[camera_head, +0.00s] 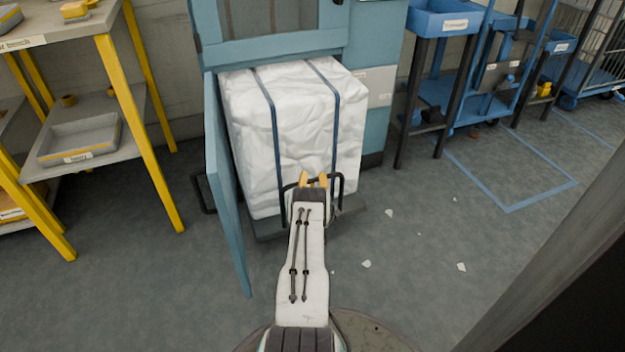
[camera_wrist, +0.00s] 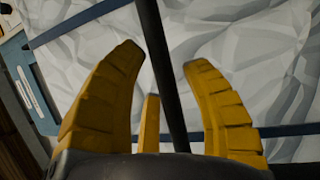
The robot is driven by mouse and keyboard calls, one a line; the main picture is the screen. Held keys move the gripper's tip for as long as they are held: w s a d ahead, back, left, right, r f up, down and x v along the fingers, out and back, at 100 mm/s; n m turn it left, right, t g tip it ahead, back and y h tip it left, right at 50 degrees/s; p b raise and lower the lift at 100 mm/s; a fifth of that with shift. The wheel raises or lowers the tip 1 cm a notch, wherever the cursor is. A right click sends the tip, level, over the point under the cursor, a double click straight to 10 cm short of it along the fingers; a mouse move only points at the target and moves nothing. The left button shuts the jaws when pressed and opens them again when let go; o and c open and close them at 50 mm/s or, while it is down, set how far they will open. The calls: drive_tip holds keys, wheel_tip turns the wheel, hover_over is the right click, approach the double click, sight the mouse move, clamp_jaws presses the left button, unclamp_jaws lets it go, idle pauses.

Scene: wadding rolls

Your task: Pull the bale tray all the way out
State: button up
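The bale tray (camera_head: 268,231) is a dark, low plate under a white wrapped bale (camera_head: 300,110) with two dark blue straps. It sticks out partway from the blue press (camera_head: 275,48). A black bar handle (camera_head: 342,186) stands at the tray's front. My gripper (camera_head: 314,178) is at this handle, in front of the bale. In the wrist view, its yellow fingers (camera_wrist: 161,55) are spread, with a black bar (camera_wrist: 165,70) running between them. Gaps show on both sides of the bar, so the fingers are around it but not closed on it. The tray's rear is hidden.
The blue press door (camera_head: 225,190) stands open left of the bale. A yellow-legged bench (camera_head: 140,130) is further left. Blue trolleys (camera_head: 445,90) stand at the right. The floor in front is mostly clear, with a few white scraps (camera_head: 366,264).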

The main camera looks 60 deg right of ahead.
clamp_jaws()
drive_tip(key=shift+s+a+p, duration=0.7)
drive_tip(key=shift+s+a, duration=0.3)
drive_tip(key=shift+s, duration=0.05)
drive_tip(key=shift+o, duration=1.4)
unclamp_jaws()
drive_tip(key=v, duration=0.7)
drive_tip(key=shift+a, duration=0.15)
drive_tip(key=shift+s, duration=0.1)
